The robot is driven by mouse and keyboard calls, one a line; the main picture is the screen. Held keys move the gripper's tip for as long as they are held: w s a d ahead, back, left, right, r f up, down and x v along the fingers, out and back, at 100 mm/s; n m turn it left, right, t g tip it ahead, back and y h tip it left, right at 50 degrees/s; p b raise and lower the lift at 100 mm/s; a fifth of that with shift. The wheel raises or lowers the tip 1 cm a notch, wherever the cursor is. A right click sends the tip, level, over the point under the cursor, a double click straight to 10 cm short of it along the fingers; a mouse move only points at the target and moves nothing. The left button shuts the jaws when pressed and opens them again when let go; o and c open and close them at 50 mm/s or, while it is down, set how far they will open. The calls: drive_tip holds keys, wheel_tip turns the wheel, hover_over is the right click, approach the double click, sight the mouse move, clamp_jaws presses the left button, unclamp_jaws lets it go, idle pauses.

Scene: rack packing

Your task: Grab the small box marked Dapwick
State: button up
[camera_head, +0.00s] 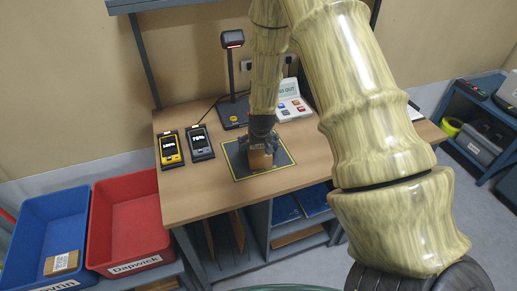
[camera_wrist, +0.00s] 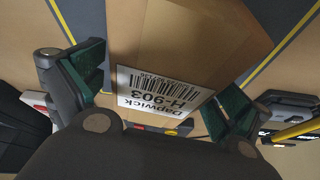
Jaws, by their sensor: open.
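The small brown box marked Dapwick (camera_wrist: 190,40) stands on the dark mat with a yellow border (camera_head: 284,158) on the table. Its white label reads Dapwick H-903 in the wrist view. The box also shows in the head view (camera_head: 260,160), partly hidden by my gripper. My gripper (camera_head: 260,142) is down at the box, with its fingers spread. In the wrist view one green-padded finger is on the left and one on the right, with the box between them. A gap shows at the left finger; contact at the right is unclear.
Two handheld devices (camera_head: 171,148) stand left of the mat, and a scanner stand (camera_head: 232,80) is behind it. A button panel (camera_head: 290,108) is at the back right. A red bin labelled Dapwick (camera_head: 131,211) and a blue bin (camera_head: 48,222) holding a box stand at the left.

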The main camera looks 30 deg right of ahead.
drive_tip(key=c, duration=1.2)
drive_tip(key=shift+c, duration=0.3)
drive_tip(key=shift+r, duration=0.2)
